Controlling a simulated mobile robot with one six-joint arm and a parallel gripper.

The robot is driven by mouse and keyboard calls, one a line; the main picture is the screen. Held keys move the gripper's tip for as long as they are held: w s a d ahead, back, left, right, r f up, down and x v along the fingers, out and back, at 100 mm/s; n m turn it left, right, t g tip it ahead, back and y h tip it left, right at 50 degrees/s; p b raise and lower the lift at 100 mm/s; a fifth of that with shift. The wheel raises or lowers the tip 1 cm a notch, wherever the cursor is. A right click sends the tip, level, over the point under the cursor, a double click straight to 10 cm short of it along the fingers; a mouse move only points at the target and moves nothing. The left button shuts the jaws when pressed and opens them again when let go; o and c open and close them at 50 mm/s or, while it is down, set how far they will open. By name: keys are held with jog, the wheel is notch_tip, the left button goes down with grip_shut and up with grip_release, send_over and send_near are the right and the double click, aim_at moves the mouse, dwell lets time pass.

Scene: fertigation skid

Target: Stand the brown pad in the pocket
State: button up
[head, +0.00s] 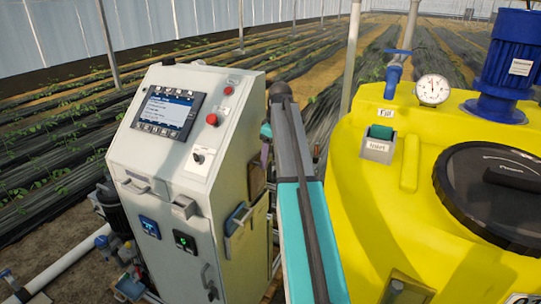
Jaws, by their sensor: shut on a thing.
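My gripper (265,153) shows only in small part, at the right side of the grey cabinet, left of my teal arm. It is shut on the brown pad (257,181), which shows as a small brown block just below it, close to the cabinet's side. My arm hides part of both, and I cannot tell whether the pad touches the cabinet. Below the pad, a pocket (232,228) on the cabinet's side has a blue pad (239,214) standing in it.
The grey cabinet (165,170) has a screen, a red button and small front holders. The yellow tank (350,200) at right carries a gauge (432,89), a blue motor (508,60) and a black lid (495,190). A dim boxy fitting (405,286) sits low on the tank.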

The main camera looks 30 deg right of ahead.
notch_tip(320, 180, down, 12)
jog(key=b, duration=0.5)
jog(key=shift+b, duration=0.3)
dwell(1.8)
jog(key=shift+f, duration=0.2)
jog(key=o, duration=1.7)
jog(key=shift+r, duration=0.1)
jog(key=r+b, duration=0.1)
jog(key=r, duration=0.3)
jog(key=s+r+b, duration=0.1)
jog(key=r, duration=0.4)
jog(key=s+d+r+b, duration=0.1)
jog(key=r, duration=0.3)
jog(key=shift+r, duration=0.25)
